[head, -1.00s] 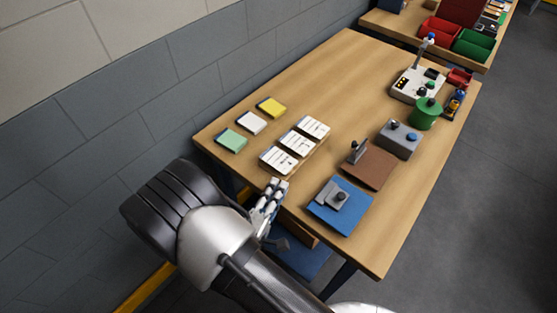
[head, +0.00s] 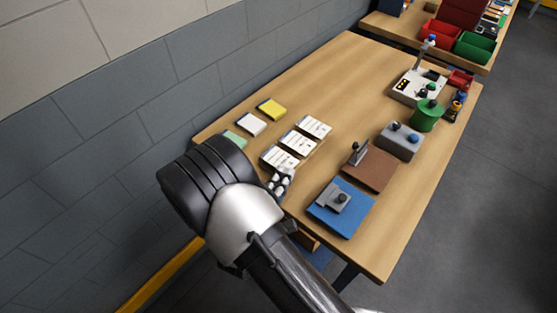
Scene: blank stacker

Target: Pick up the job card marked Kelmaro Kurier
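Three white job cards with dark print lie in a slanted row on the wooden table: a near one (head: 279,157), a middle one (head: 298,144) and a far one (head: 315,127). Their print is too small to read, so I cannot tell which is marked Kelmaro Kurier. My gripper (head: 279,180) is at the table's near edge, beside the near card's lower edge. My arm hides part of it, and I cannot tell whether its fingers are open or shut.
Green (head: 235,138), white (head: 251,124) and yellow (head: 272,109) pads lie left of the cards. To the right are a blue mat (head: 350,217) with a grey block, a brown mat (head: 372,172), a grey button box (head: 400,142) and a green pot (head: 427,115). The table's far middle is clear.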

